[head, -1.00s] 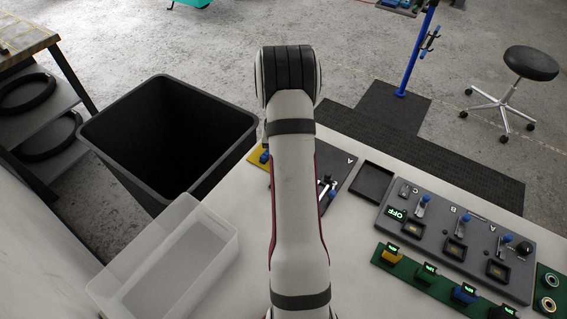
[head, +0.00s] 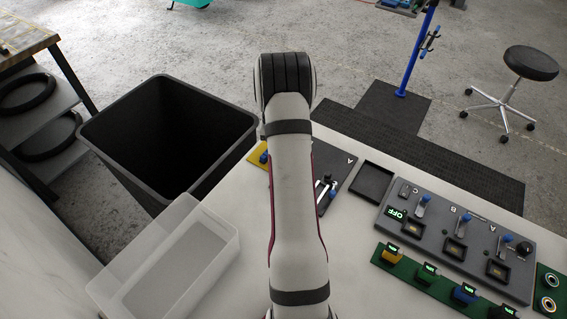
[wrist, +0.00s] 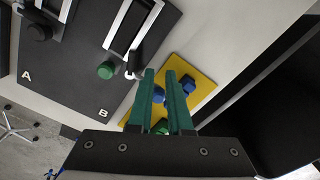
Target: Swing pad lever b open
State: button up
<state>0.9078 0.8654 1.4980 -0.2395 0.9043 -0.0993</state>
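In the wrist view a dark panel (wrist: 70,85) carries the letters A and B. By the B is a lever with a bright metal U-shaped frame (wrist: 119,24), a dark grip (wrist: 138,58) and a green knob (wrist: 106,70). Another metal-framed lever with a black knob (wrist: 39,32) is by the A. My gripper (wrist: 160,73) has two green fingers, apart with nothing held between them. Its tips are just beside the B lever's dark grip, over the yellow plate's edge; contact cannot be told. In the head view the panel (head: 342,177) is partly hidden by my arm.
A yellow plate (wrist: 203,83) with blue parts lies beside the panel. A black bin (head: 150,85) and clear tray (head: 220,262) stand left of my arm. An empty dark tray (head: 372,180) and a grey switch panel (head: 425,240) lie to the right.

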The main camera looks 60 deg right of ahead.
jog(key=o, duration=0.4)
jog(key=shift+c, duration=0.2)
notch_tip(320, 180, up, 8)
jog(key=shift+f, duration=0.25)
jog(key=a+r+n, duration=0.2)
jog(key=a+r, duration=0.4)
jog(key=a, duration=0.7)
jog(key=a+r+n, duration=0.1)
jog(key=a+r, duration=0.5)
jog(key=a, duration=0.6)
jog(key=s+a+n+y, duration=0.1)
jog(key=s+a+n, duration=0.2)
jog(key=s+a, duration=1.2)
jog(key=shift+s+a+f+y, duration=0.15)
jog(key=shift+s+f+y, duration=0.1)
jog(key=shift+s+y, duration=0.2)
